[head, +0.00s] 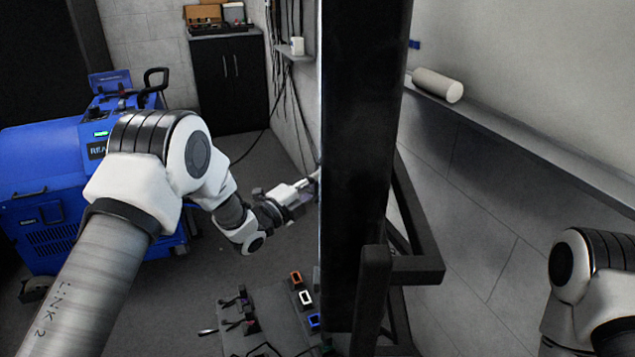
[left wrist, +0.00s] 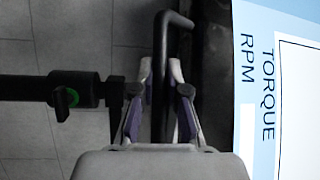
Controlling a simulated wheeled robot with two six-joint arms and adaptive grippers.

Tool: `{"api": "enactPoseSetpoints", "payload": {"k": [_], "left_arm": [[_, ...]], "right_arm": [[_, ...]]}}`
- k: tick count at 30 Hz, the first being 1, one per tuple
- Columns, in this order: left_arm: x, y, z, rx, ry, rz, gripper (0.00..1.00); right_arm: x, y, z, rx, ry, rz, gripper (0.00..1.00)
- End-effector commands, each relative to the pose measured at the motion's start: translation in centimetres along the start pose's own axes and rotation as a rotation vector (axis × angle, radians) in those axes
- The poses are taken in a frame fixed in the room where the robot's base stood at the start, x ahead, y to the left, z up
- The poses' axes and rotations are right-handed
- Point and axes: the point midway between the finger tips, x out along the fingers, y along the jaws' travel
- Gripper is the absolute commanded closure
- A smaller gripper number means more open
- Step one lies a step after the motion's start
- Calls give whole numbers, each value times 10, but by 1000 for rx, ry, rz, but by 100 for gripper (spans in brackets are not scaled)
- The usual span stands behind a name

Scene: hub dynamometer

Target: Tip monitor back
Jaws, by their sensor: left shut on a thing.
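The monitor (head: 362,120) stands edge-on in the head view as a tall dark slab, so its screen is hidden there. In the left wrist view the monitor's screen (left wrist: 285,110) shows at the right, light blue and white, with the words TORQUE and RPM. A black bent handle (left wrist: 176,20) runs beside the screen. My left gripper (left wrist: 162,100) is shut on this handle, with one finger on each side. In the head view my left gripper (head: 308,184) is at the monitor's left side. My right gripper is out of view; only part of my right arm shows.
A dark stand frame (head: 415,268) is beside the monitor. A blue machine (head: 50,170) stands at the left. A low board with small tools (head: 275,310) lies below. A wall ledge (head: 540,150) carries a white roll (head: 438,86).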

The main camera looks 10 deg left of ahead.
Motion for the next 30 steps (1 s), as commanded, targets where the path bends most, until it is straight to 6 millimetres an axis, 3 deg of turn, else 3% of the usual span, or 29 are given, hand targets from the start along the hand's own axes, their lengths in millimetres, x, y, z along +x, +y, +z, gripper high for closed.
{"api": "enactPoseSetpoints", "payload": {"k": [9, 17, 18, 20, 30], "left_arm": [[-29, -18, 30, 98, -4, 101, 100], [-31, -18, 31, 106, -2, 107, 100], [-31, -18, 31, 106, -2, 107, 83], [-31, -18, 31, 106, -2, 107, 62], [-33, -18, 31, 105, -1, 107, 61]], "right_arm": [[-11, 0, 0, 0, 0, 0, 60], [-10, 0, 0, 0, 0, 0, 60], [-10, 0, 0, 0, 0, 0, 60], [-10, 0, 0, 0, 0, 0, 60], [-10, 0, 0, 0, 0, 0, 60]]}}
